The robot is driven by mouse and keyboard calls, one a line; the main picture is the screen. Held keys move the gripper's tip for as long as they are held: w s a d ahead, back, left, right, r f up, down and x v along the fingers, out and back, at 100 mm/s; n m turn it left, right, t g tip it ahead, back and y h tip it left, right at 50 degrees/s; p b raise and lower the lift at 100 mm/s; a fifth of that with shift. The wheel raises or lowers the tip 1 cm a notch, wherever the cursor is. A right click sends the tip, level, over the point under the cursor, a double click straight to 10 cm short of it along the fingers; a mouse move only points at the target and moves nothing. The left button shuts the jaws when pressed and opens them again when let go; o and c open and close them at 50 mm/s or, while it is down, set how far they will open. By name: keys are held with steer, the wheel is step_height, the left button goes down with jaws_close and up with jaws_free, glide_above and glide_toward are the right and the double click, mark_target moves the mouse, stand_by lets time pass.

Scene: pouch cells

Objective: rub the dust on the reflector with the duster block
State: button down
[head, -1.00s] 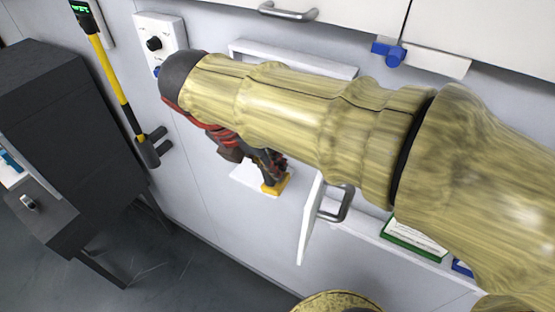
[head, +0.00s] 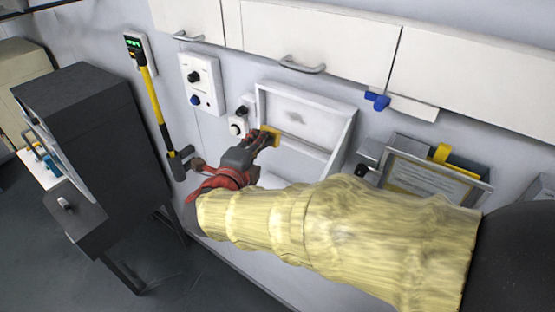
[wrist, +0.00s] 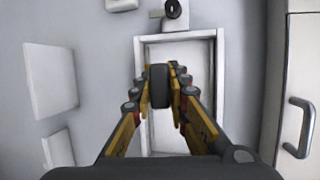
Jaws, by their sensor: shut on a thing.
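The reflector (head: 300,105) is a pale panel in a raised white frame on the wall, with a grey dust smudge near its middle. It also shows behind my fingers in the wrist view (wrist: 190,52). My gripper (head: 259,142) is at the left side of the frame, shut on the duster block (head: 270,131). The block shows a yellow face in the head view. In the wrist view its dark back (wrist: 158,86) sits between my fingertips (wrist: 160,88). The block appears apart from the smudge; whether it touches the panel or frame I cannot tell.
White cabinets with handles (head: 302,66) run above the frame. A knob panel (head: 201,82) and a small knobbed fixture (head: 238,124) are to its left. A yellow-black tool (head: 154,98) hangs beside the dark cabinet (head: 95,130). A document holder (head: 430,178) is at right.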

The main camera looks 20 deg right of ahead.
mark_target(266, 130)
steer(key=shift+w+a+r+n+t, duration=0.2)
steer(key=shift+a+r+n+t, duration=0.2)
steer(key=shift+a+t, duration=0.15)
steer(key=shift+w+d+n+t, duration=0.15)
steer(key=shift+w+n+t, duration=0.2)
steer(key=shift+t, duration=0.3)
steer(key=shift+w+d+h+b, duration=0.1)
steer(key=shift+d+h+b, duration=0.2)
steer(key=shift+d+h, duration=0.1)
steer(key=shift+w+d+b, duration=0.55)
steer(key=shift+w+d, duration=0.25)
steer(key=shift+d, duration=0.25)
steer(key=shift+w+d+b, duration=0.4)
steer(key=shift+w+d, duration=0.3)
steer(key=shift+d, duration=0.25)
steer(key=shift+w+d, duration=0.6)
steer(key=shift+d, duration=0.2)
steer(key=shift+s, duration=0.15)
steer(key=s+d+p, duration=0.2)
steer(key=s+d, duration=0.2)
steer(key=s, duration=0.1)
steer(key=shift+s+d, duration=0.2)
steer(key=shift+s, duration=0.15)
